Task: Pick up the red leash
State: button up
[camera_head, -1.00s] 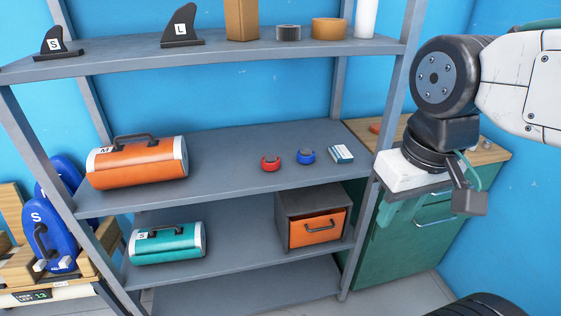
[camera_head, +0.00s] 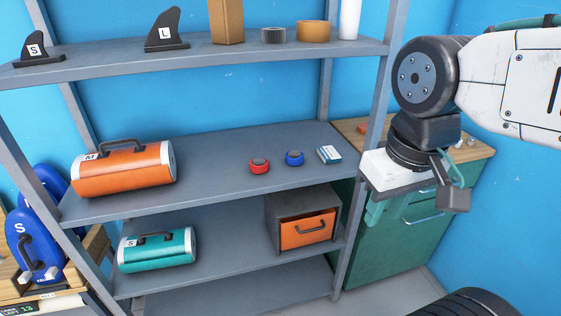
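A small red coil (camera_head: 259,166), which looks like the red leash, lies on the middle shelf (camera_head: 215,178) of the grey rack. A similar blue coil (camera_head: 294,158) lies just right of it. My gripper (camera_head: 388,208) hangs at the right, in front of the green cabinet and well to the right of the red coil. Its teal fingers look apart with nothing between them, though they blend with the green behind. The rack's right post stands between my gripper and the coils in the picture.
An orange case (camera_head: 124,170) and a small white-and-teal box (camera_head: 329,154) share the middle shelf. Below are a teal case (camera_head: 157,250) and a grey box with an orange drawer (camera_head: 306,231). Fins and rolls stand on the top shelf. The shelf around the coils is clear.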

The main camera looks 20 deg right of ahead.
aim_at(258, 165)
jog(key=z, duration=2)
jog(key=i, duration=0.6)
jog(key=u, duration=1.95)
